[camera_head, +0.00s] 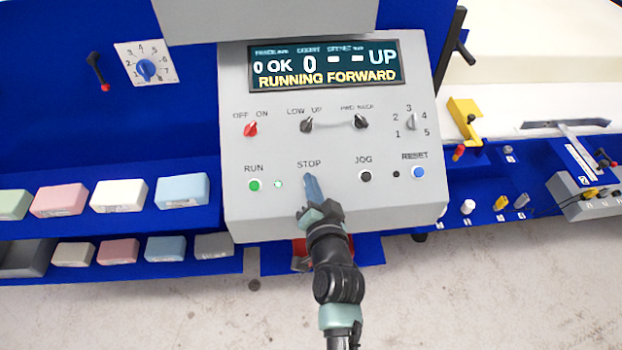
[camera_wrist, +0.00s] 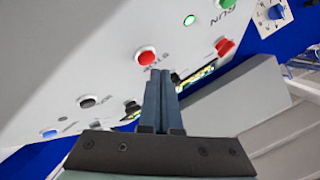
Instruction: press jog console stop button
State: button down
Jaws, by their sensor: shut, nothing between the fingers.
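The jog console (camera_head: 285,205) is a light grey sloped box with a dark display (camera_head: 322,66) reading "RUNNING FORWARD". In the head view my shut gripper (camera_head: 311,180) is just below the STOP label and hides the button there. In the wrist view the red STOP button (camera_wrist: 147,56) shows in full. My gripper's fingertips (camera_wrist: 161,73) are shut and empty, close beside that button in the picture. I cannot tell whether they touch the panel.
The green RUN button (camera_head: 254,185) is left of STOP, with a small lit lamp (camera_head: 278,184) between. The black JOG button (camera_head: 365,176) and blue RESET button (camera_head: 418,172) are to the right. Selector knobs, including a red one (camera_head: 250,129), sit above. Foam blocks (camera_head: 118,195) lie on shelves at left.

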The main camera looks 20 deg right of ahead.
jog(key=shift+w+d+f+b, duration=0.1)
jog(key=shift+w+f+b, duration=0.1)
jog(key=shift+f+b, duration=0.15)
jog(key=shift+w+f+b, duration=0.2)
jog(key=shift+f+b, duration=0.25)
dwell(0.6)
jog(key=shift+r, duration=0.15)
jog(key=shift+s+r+p, duration=0.45)
jog(key=shift+r+p, duration=0.15)
jog(key=shift+p, duration=0.2)
jog(key=r+p, duration=0.1)
jog(key=s+r, duration=0.1)
jog(key=p, duration=0.1)
jog(key=shift+s+a+r+p, duration=0.15)
jog(key=shift+a+r+p, duration=0.15)
jog(key=shift+r+p, duration=0.1)
jog(key=shift+s+a+r+p, duration=0.2)
jog(key=shift+s+r+p, duration=0.4)
jog(key=shift+r+p, duration=0.15)
